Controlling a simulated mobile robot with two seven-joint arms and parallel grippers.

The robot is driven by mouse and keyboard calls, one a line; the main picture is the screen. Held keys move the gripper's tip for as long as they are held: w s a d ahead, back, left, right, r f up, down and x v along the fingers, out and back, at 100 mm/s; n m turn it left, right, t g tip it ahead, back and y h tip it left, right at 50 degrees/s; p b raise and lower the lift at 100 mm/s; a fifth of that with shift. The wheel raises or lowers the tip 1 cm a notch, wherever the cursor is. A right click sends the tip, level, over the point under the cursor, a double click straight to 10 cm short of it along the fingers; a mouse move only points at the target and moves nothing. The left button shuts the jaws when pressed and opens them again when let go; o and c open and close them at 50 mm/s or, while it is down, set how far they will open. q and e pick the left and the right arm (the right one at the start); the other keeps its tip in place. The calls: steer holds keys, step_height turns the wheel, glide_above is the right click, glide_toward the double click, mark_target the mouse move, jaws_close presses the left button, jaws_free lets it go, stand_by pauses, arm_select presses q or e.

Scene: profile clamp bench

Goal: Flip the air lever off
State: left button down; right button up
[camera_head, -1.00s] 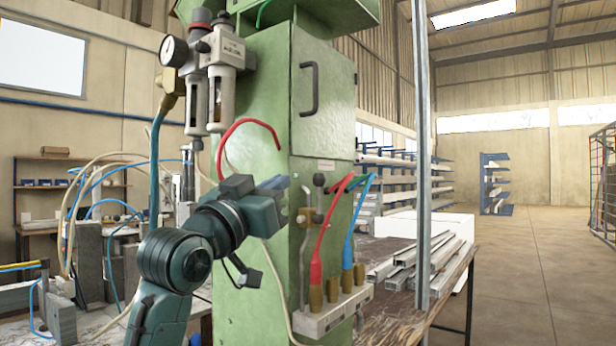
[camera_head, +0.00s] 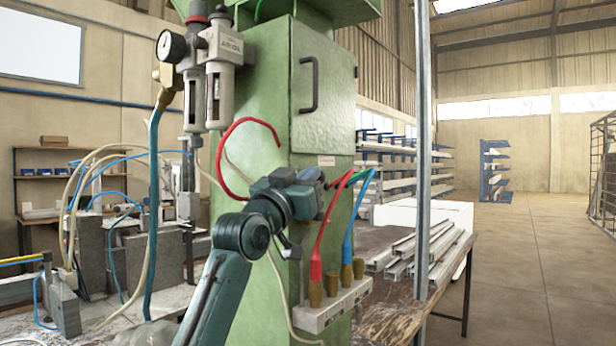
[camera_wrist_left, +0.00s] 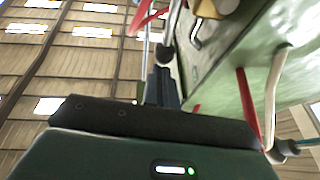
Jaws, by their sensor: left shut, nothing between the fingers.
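My right gripper is not in view.
Red and blue hoses (camera_head: 347,235) run down beside the gripper to brass fittings on a grey block (camera_head: 330,306). A pressure gauge (camera_head: 171,46) and filter units hang at upper left. A metal upright (camera_head: 422,150) and a bench with metal profiles (camera_head: 420,250) stand to the right.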

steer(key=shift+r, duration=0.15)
arm_select(q)
steer(key=shift+w+d+r+g+p, duration=0.1)
steer(key=shift+w+r+g+p, duration=0.15)
steer(key=shift+p, duration=0.45)
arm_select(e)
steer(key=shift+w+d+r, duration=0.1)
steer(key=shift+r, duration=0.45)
